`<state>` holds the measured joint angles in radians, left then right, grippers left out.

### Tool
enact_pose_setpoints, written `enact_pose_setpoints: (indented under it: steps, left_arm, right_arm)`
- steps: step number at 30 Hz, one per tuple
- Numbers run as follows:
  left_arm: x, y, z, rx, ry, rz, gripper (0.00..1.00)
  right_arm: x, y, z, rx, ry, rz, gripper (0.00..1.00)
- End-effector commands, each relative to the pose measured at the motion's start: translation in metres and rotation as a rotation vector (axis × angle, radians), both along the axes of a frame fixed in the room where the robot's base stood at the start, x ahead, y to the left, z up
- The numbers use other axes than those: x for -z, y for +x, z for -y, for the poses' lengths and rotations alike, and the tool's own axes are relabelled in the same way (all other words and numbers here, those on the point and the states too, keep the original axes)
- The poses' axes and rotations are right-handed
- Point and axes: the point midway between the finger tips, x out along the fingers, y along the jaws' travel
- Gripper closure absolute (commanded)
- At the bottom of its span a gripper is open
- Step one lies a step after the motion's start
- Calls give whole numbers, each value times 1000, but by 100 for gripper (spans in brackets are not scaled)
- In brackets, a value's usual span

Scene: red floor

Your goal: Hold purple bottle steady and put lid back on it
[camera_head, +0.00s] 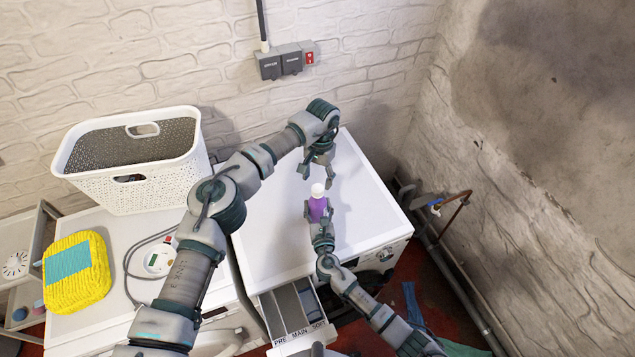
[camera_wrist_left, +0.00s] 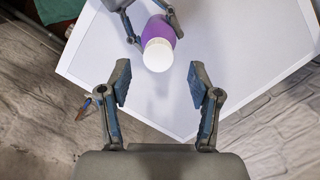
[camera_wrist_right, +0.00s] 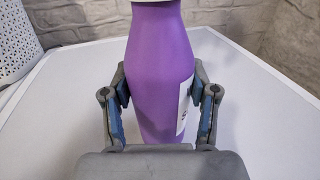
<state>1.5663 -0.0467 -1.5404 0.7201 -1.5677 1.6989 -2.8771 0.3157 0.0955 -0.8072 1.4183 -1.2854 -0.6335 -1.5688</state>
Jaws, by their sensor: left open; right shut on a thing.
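The purple bottle (camera_head: 317,209) stands upright on the white machine top, with a white lid (camera_head: 317,189) on its top. My right gripper (camera_head: 319,220) is shut around the bottle's body from the front; in the right wrist view the bottle (camera_wrist_right: 160,80) sits between both fingers. My left gripper (camera_head: 317,175) is open and empty, pointing down just above and behind the lid. In the left wrist view the lid (camera_wrist_left: 158,55) lies beyond the open fingertips (camera_wrist_left: 163,85), apart from them. Whether the lid is fully seated cannot be told.
The white machine (camera_head: 270,245) has an open detergent drawer (camera_head: 292,310) at its front. The machine top around the bottle is clear.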

Motion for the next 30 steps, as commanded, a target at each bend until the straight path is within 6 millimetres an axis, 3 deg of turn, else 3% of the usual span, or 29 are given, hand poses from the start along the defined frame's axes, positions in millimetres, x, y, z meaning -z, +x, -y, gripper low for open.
enact_pose_setpoints:
  steps: [8,9,11,16,20,30]
  left_arm:
    - [-7,0,0,0,1,-2,37]
    - [-7,0,0,0,1,-2,42]
    - [-7,0,0,-5,2,-1,42]
    - [-7,-1,0,-140,15,9,42]
    - [-8,-1,0,-397,37,27,42]
    - [-13,-2,1,-1268,108,83,42]
  right_arm:
    - [1,0,-1,-1,1,-1,100]
    - [1,0,-1,-2,1,-1,100]
    - [1,0,-1,-2,1,-1,100]
    - [1,0,-1,-2,1,-1,100]
    - [1,0,-1,-2,1,-1,100]
    - [1,0,-1,-2,1,-1,100]
